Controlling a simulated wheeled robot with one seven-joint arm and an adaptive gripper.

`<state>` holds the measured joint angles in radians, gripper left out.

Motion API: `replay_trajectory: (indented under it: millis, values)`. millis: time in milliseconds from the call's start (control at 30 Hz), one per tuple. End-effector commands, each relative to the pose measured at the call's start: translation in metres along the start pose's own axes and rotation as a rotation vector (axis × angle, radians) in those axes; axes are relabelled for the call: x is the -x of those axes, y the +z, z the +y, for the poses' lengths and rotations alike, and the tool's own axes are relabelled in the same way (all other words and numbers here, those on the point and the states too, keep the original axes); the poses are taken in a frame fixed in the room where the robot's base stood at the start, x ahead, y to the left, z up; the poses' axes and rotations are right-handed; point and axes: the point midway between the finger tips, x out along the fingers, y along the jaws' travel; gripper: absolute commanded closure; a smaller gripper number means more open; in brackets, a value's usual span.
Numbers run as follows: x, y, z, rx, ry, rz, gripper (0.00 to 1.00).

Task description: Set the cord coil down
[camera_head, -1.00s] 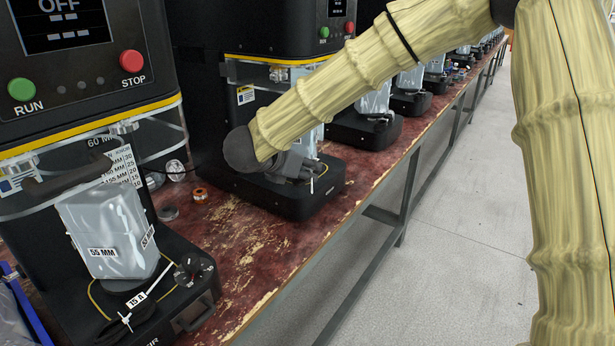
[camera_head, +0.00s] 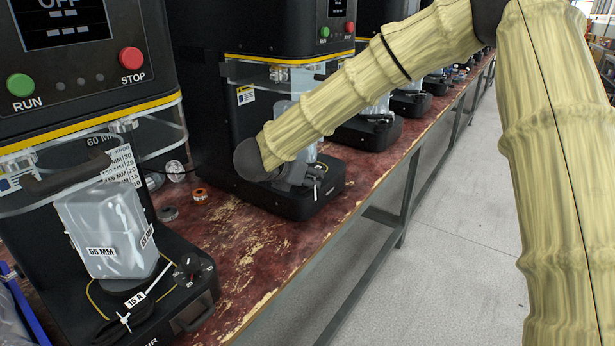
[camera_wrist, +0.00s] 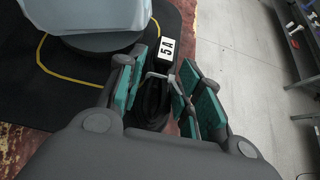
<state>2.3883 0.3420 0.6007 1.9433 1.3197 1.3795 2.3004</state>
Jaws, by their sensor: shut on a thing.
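The cord coil (camera_wrist: 154,101) is a black loop with a pale tie and a white "5 A" tag (camera_wrist: 167,49). In the wrist view my gripper (camera_wrist: 160,88) is shut on it, with green-padded fingers on both sides. The wrist view shows this base (camera_wrist: 62,99) with a yellow line just left of the coil. I cannot tell whether the coil touches the base.
A silver-grey block (camera_head: 108,230) marked 55 MM stands on the nearest machine, with a 15 A tagged coil (camera_head: 124,318) in front. The worn red bench (camera_head: 245,245) holds small rings (camera_head: 199,194) between the machines. Grey floor (camera_head: 450,240) lies right.

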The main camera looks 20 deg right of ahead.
Motion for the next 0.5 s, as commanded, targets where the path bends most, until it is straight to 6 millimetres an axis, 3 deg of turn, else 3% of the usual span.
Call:
replay_trajectory:
  millis: [67, 100, 167, 200, 500]
  values:
    - [-0.0018, -0.0027, 0.0001, 0.0, 0.0, 0.0, 0.98]
    - [-0.001, -0.0017, 0.0, 0.0, 0.0, 0.0, 0.57]
    - [-0.001, -0.0016, -0.0001, 0.0, 0.0, 0.0, 0.47]
    - [-0.001, -0.0016, -0.0001, 0.0, 0.0, 0.0, 0.43]
    - [-0.0008, -0.0013, -0.0001, 0.0, 0.0, 0.0, 0.43]
